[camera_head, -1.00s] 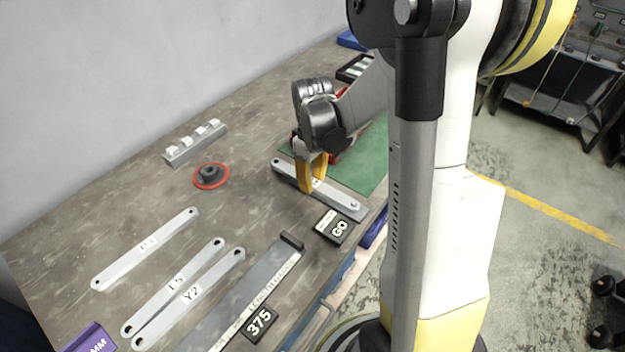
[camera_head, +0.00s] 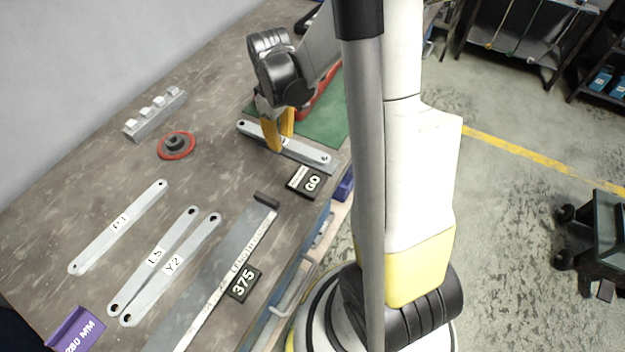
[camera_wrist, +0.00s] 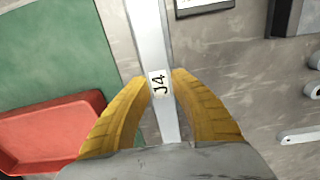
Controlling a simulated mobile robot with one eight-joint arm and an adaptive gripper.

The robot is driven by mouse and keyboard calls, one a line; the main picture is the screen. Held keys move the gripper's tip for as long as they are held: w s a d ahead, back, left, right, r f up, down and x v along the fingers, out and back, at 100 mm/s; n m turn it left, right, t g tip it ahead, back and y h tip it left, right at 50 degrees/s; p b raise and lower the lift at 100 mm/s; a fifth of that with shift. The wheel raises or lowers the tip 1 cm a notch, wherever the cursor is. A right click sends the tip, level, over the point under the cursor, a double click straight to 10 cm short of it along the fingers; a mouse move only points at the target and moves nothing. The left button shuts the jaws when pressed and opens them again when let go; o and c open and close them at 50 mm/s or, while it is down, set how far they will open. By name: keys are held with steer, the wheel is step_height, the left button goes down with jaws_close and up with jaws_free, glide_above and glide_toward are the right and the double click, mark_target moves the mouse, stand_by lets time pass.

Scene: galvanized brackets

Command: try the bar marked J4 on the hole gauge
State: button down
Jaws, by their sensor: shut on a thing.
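The bar marked J4 (camera_wrist: 150,35) is a pale flat metal strip with its label between my fingers in the wrist view. In the head view this bar (camera_head: 302,151) lies along the hole gauge (camera_head: 322,171), a grey plate beside the GO sign (camera_head: 304,182). My gripper (camera_head: 274,146) has yellow fingers shut on the bar near its middle. In the wrist view my gripper (camera_wrist: 160,92) has one finger on each side of the label. A round feature shows near the bar's right end. I cannot tell whether the holes sit fully over pins.
Bars P3 (camera_head: 118,228), L5 (camera_head: 153,262) and Y2 (camera_head: 172,268) lie at left. The length gauge (camera_head: 215,272) with the 375 sign (camera_head: 243,283) is in front.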

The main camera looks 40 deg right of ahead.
steer(key=c, duration=1.1)
jaws_free()
steer(key=shift+c, duration=0.2)
steer(key=shift+r, duration=0.1)
step_height(320, 180, up, 12)
